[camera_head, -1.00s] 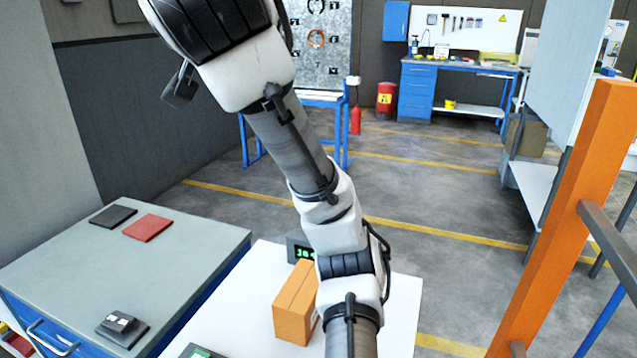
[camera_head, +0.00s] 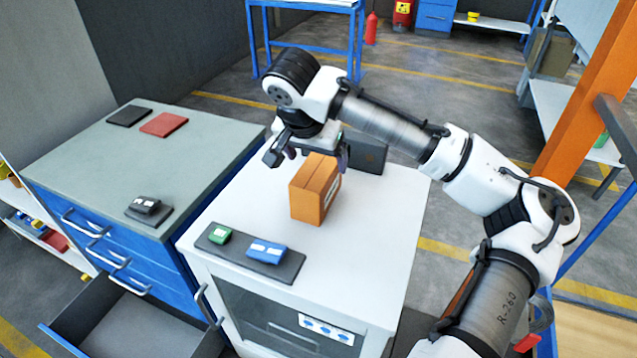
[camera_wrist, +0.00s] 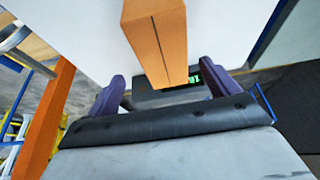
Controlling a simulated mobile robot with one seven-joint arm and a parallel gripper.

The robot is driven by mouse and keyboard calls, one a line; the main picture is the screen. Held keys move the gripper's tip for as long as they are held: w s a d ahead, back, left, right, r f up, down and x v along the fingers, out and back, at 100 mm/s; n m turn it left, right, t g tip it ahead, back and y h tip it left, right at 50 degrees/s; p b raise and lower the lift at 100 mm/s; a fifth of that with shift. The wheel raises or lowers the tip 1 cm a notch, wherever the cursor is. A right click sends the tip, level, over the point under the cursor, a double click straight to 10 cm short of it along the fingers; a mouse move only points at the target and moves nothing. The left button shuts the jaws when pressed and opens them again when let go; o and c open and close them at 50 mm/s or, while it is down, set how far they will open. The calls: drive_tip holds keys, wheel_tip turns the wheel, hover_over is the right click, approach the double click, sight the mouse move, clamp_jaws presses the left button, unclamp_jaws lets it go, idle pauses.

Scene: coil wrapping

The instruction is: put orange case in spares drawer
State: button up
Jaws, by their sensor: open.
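The orange case (camera_head: 314,190), a box with a seam along its top, stands on the white cabinet top (camera_head: 370,235). My gripper (camera_head: 317,155) is open and empty, at the case's far upper end. In the wrist view the case (camera_wrist: 155,38) reaches in from the top, and its near end lies between the two spread purple fingers of my gripper (camera_wrist: 163,88), with gaps on both sides. An open, empty-looking drawer (camera_head: 125,320) juts from the blue cabinet at lower left; I cannot read a label on it.
A dark box with a green display (camera_head: 365,152) stands close behind the case; its display shows in the wrist view. A dark tray (camera_head: 215,240) with a green and a blue item lies in front. The grey-topped cabinet (camera_head: 90,165) holds red and black flat pieces and a small dark device.

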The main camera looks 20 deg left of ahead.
sight(316, 169)
drive_tip(key=x, duration=0.2)
drive_tip(key=p+x, duration=0.1)
drive_tip(key=x, duration=0.4)
drive_tip(key=shift+w+a+f, duration=0.1)
drive_tip(key=shift+a+f, duration=0.15)
drive_tip(key=shift+a, duration=0.05)
drive_tip(key=shift+w+f, duration=0.1)
drive_tip(key=shift+f, duration=0.25)
drive_tip(key=shift+f, duration=0.25)
drive_tip(key=c, duration=1.4)
drive_tip(key=shift+c, duration=1.2)
drive_tip(key=shift+r, duration=0.15)
